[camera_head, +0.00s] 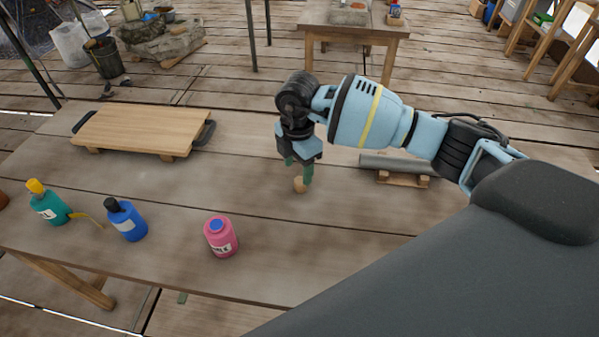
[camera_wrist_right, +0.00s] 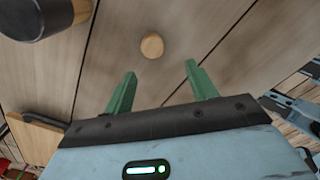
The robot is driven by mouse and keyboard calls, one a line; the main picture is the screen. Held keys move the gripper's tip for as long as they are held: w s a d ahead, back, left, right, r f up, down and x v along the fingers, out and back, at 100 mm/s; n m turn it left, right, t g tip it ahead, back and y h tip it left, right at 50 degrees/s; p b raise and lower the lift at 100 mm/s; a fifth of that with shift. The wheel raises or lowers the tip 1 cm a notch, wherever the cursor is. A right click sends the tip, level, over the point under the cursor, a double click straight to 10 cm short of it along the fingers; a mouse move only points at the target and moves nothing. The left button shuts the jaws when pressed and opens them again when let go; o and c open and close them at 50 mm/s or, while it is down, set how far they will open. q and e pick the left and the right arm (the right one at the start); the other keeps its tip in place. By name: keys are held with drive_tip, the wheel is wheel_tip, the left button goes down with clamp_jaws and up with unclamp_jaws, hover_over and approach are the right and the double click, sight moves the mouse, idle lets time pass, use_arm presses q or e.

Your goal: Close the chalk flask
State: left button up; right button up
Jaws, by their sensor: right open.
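The pink flask (camera_head: 221,238) stands upright near the table's front edge, with a partly readable label and a blue top. I cannot tell if that blue is a cap or the neck. A small round wooden piece, like a stopper (camera_head: 299,185), rests on the table to its upper right. In the right wrist view the stopper (camera_wrist_right: 152,46) lies beyond the fingertips, between their lines. My right gripper (camera_head: 297,170) is open, pointing down close over the stopper, with green fingers that also show in the right wrist view (camera_wrist_right: 160,76). My left gripper is not in view.
A blue bottle (camera_head: 127,222) and a teal bottle (camera_head: 50,206) with a yellow cap stand at the left. A wooden board (camera_head: 140,130) with dark handles lies behind them. A grey cylinder (camera_head: 385,161) rests on a wooden cradle to the right. The table between is clear.

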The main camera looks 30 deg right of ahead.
sight(301, 181)
drive_tip(key=shift+w+d+r, duration=0.1)
drive_tip(key=shift+w+d, duration=0.15)
drive_tip(key=shift+s+a, duration=0.15)
drive_tip(key=shift+s, duration=0.05)
drive_tip(key=shift+f, duration=1.3)
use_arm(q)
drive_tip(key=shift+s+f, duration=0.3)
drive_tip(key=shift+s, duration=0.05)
use_arm(e)
drive_tip(key=shift+w, duration=0.1)
drive_tip(key=shift+w+d+f+b, duration=0.1)
drive_tip(key=shift+d+f, duration=0.1)
drive_tip(key=shift+f, duration=0.65)
drive_tip(key=shift+w+d+f+b, duration=0.15)
drive_tip(key=shift+f, duration=0.75)
drive_tip(key=shift+w+d+f+b, duration=0.1)
drive_tip(key=shift+d+f, duration=0.1)
drive_tip(key=shift+f, duration=0.65)
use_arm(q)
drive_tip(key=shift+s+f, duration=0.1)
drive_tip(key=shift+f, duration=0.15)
use_arm(e)
drive_tip(key=shift+c, duration=0.5)
drive_tip(key=c, duration=1)
